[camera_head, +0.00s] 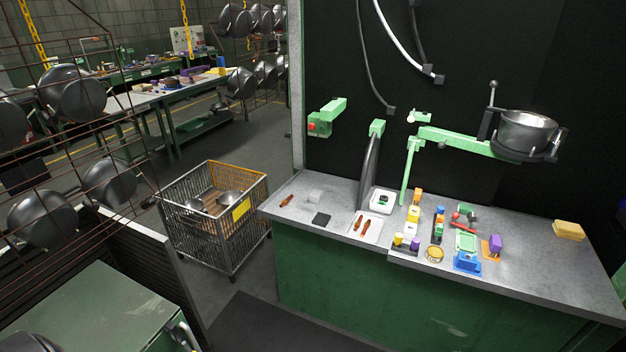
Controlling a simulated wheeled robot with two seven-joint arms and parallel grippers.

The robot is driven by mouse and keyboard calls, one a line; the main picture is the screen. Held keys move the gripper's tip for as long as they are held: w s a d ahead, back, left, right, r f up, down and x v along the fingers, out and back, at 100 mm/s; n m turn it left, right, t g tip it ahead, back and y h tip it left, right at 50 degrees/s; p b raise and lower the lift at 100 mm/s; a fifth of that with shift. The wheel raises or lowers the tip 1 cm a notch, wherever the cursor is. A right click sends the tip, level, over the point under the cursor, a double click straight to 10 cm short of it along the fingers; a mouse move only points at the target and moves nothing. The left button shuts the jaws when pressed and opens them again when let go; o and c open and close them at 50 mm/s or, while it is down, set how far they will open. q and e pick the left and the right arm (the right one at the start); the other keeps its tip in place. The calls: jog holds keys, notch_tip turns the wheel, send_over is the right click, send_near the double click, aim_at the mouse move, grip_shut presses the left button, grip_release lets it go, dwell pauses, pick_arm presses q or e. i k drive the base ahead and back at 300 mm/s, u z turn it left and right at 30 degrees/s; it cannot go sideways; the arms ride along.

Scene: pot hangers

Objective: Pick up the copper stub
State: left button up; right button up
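Small copper-brown stub-like pieces lie on the grey worktop of the green bench (455,260). One copper-brown piece (287,200) lies by itself near the left end. Two more copper-brown pieces, a left one (358,222) and a right one (367,227), lie side by side on a white tray (375,236) near the front edge. They are too small to tell which is the copper stub. Neither of my grippers is in this view.
A dark square pad (320,218) and a white-grey block (315,195) lie near the left pieces. Several coloured fixtures crowd the bench's middle, below a green arm holding a metal pot (527,130). A wire cart (213,218) stands left of the bench. The bench's right front is clear.

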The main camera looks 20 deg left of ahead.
aim_at(284, 202)
jog(key=i, duration=0.75)
jog(key=u, duration=1.25)
jog(key=i, duration=1)
